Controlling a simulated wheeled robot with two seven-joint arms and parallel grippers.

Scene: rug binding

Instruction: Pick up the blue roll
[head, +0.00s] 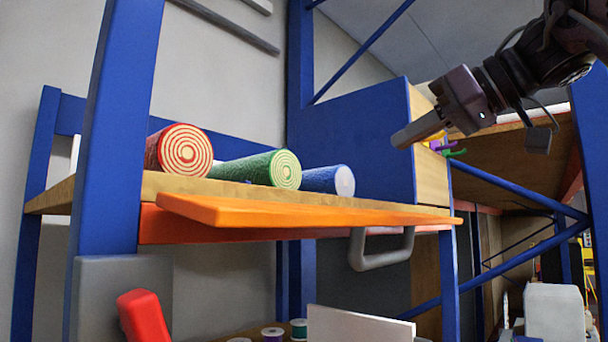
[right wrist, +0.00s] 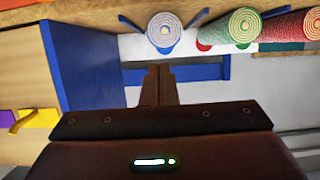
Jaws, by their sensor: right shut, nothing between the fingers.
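The blue roll (head: 330,180) lies on the wooden shelf with its pale round end facing me. It is the rightmost of three rolls in the head view. In the right wrist view the blue roll (right wrist: 164,30) shows end-on, just beyond the fingertips. My right gripper (head: 398,142) is shut and empty, up and to the right of the blue roll, apart from it. In the right wrist view its fingers (right wrist: 158,70) are together. My left gripper is in neither view.
A green roll (head: 262,170) and a red roll (head: 180,150) lie left of the blue roll. An orange board (head: 300,212) with a grey handle runs along the shelf front. A blue panel (head: 350,135) stands behind and right of the blue roll. A blue post (head: 115,130) rises at left.

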